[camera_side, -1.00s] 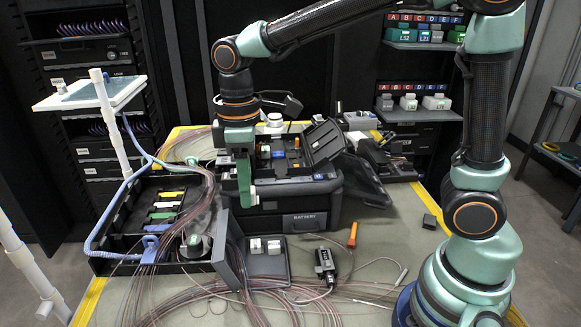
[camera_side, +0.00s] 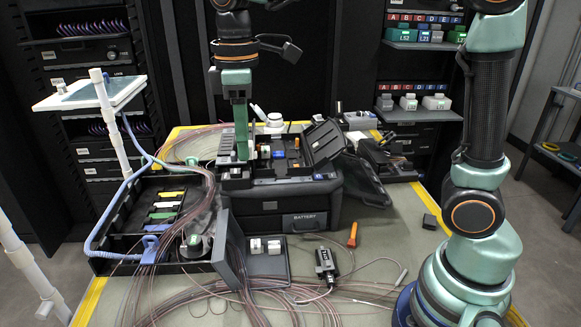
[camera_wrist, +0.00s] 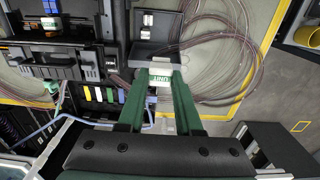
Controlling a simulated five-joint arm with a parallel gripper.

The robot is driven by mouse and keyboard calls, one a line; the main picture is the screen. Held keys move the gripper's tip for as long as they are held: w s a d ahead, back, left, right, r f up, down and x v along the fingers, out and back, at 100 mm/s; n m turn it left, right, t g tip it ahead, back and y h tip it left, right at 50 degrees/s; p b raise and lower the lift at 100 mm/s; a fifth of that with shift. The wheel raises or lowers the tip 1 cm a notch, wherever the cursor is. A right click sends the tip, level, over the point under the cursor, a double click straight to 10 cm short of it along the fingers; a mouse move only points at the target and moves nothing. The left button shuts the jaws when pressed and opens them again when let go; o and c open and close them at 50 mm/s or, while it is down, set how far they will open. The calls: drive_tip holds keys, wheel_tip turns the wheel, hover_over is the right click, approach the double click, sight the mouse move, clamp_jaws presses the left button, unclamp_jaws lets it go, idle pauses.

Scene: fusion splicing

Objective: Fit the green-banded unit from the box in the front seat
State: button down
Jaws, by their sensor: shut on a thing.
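In the wrist view, the fingers (camera_wrist: 160,82) are shut on a white, green-marked unit (camera_wrist: 159,76). The unit cannot be made out clearly in the side view. A small open box (camera_side: 278,268) with a raised grey lid (camera_side: 228,262) stands on the table below, holding two whitish cylindrical units (camera_side: 265,246). They also show in the wrist view (camera_wrist: 147,22). Which part of the splicer is the front seat cannot be told.
A black tray (camera_side: 120,238) with coloured strips stands at left. Loose fibre loops (camera_side: 235,308) cover the front of the mat. The mat is clearer at right.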

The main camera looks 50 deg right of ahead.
drive_tip(key=w+d, duration=0.6)
drive_tip(key=d, duration=0.4)
hover_over(290, 155)
drive_tip(key=shift+f, duration=6.2)
drive_tip(key=shift+s+f, duration=0.1)
drive_tip(key=shift+f, duration=0.05)
drive_tip(key=c, duration=0.5)
unclamp_jaws()
wheel_tip(290, 155, up, 12)
